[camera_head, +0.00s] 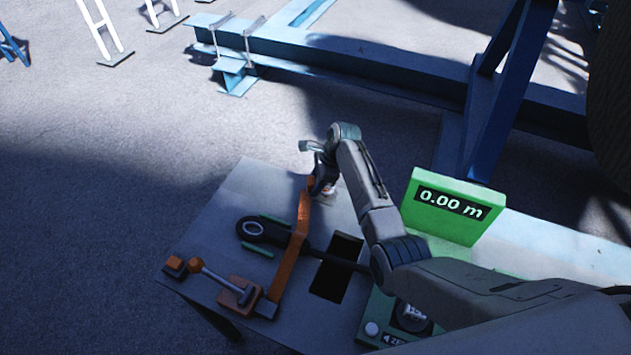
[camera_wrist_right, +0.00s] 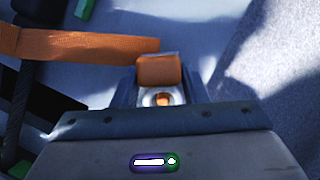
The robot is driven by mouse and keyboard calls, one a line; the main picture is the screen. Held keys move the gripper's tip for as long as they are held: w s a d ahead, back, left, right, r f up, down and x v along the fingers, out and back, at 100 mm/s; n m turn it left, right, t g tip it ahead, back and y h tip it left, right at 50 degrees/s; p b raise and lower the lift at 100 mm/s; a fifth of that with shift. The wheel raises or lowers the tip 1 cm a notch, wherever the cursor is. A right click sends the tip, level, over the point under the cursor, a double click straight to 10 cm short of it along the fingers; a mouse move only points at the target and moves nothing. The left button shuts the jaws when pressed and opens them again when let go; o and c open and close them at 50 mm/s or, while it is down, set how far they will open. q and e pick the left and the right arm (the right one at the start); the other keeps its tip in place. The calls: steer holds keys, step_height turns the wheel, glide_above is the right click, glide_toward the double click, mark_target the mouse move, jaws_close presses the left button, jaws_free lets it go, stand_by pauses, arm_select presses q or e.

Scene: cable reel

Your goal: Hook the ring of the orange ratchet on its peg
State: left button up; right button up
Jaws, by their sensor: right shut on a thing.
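My right gripper (camera_head: 322,186) is over the far edge of the grey table, shut on an orange piece (camera_wrist_right: 158,70) that shows between its fingers in the right wrist view. A pale round part with an orange centre (camera_wrist_right: 161,98) shows just below that piece; whether it is the ring or the peg I cannot tell. A long orange strap (camera_head: 301,228) runs from the gripper to the orange ratchet body (camera_head: 246,291) at the table's near left. The strap also shows in the right wrist view (camera_wrist_right: 75,46). My left gripper is not in view.
A black tool with a round eye (camera_head: 251,229) lies across the table under the strap. A lever with an orange knob (camera_head: 195,264) is at the near left corner. A green box reading 0.00 m (camera_head: 446,208) stands to the right. A dark rectangular opening (camera_head: 334,279) is in the tabletop (camera_head: 262,187).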

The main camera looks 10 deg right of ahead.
steer(key=shift+f, duration=1.25)
stand_by(1.3)
steer(key=o, duration=1.2)
steer(key=b+v, duration=0.2)
steer(key=v, duration=0.8)
steer(key=shift+d+r, duration=0.25)
steer(key=shift+r, duration=0.1)
